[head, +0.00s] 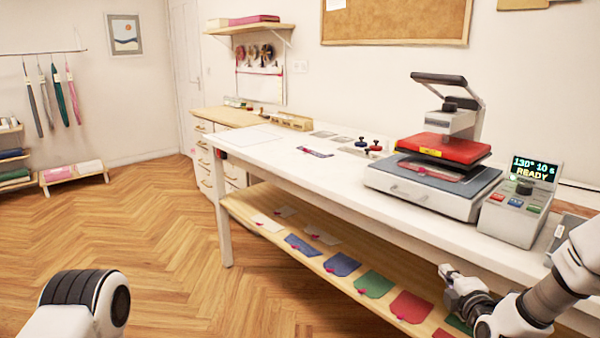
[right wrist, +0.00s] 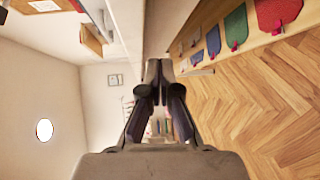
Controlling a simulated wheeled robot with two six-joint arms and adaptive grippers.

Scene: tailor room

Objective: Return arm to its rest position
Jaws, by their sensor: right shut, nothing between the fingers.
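My right gripper (head: 450,275) is at the lower right of the head view, in front of the table's near edge and by the lower shelf. In the right wrist view its fingers (right wrist: 160,85) are closed together with nothing between them. My right arm (head: 550,300) comes in from the right edge. My left arm (head: 85,300) shows only as a white and black link at the lower left; the left gripper is not visible.
The white table (head: 330,185) carries a heat press (head: 445,150) and a control box (head: 520,205) reading "READY". The lower shelf (head: 300,250) holds several coloured cloth pieces. The wooden floor (head: 150,240) at left is clear.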

